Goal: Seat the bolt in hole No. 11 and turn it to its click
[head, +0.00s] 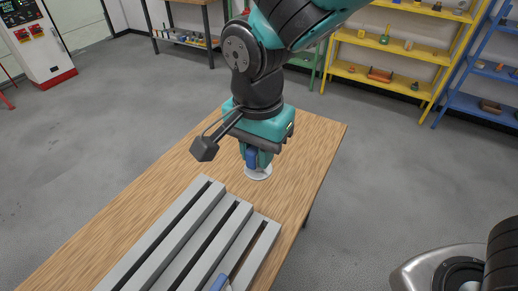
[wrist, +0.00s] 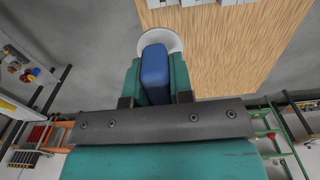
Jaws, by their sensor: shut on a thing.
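My gripper (head: 259,160) points down over the far part of the wooden table, with its teal fingers shut on a blue piece (head: 251,157). In the wrist view the same blue piece (wrist: 155,72) is a rounded block between both fingers; I take it as the bolt's upper part. A white round disc (head: 258,175) shows right below the fingers, also in the wrist view (wrist: 174,42). I cannot tell whether it belongs to the held piece or lies on the table. The bolt's lower end is hidden. No hole number is readable.
A grey stepped rack (head: 207,203) with long dark slots fills the near part of the wooden table (head: 313,140). Another blue piece (head: 218,283) shows at the bottom edge, by the rack. Yellow shelves (head: 385,75) and blue shelves (head: 480,105) stand behind; the floor between is clear.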

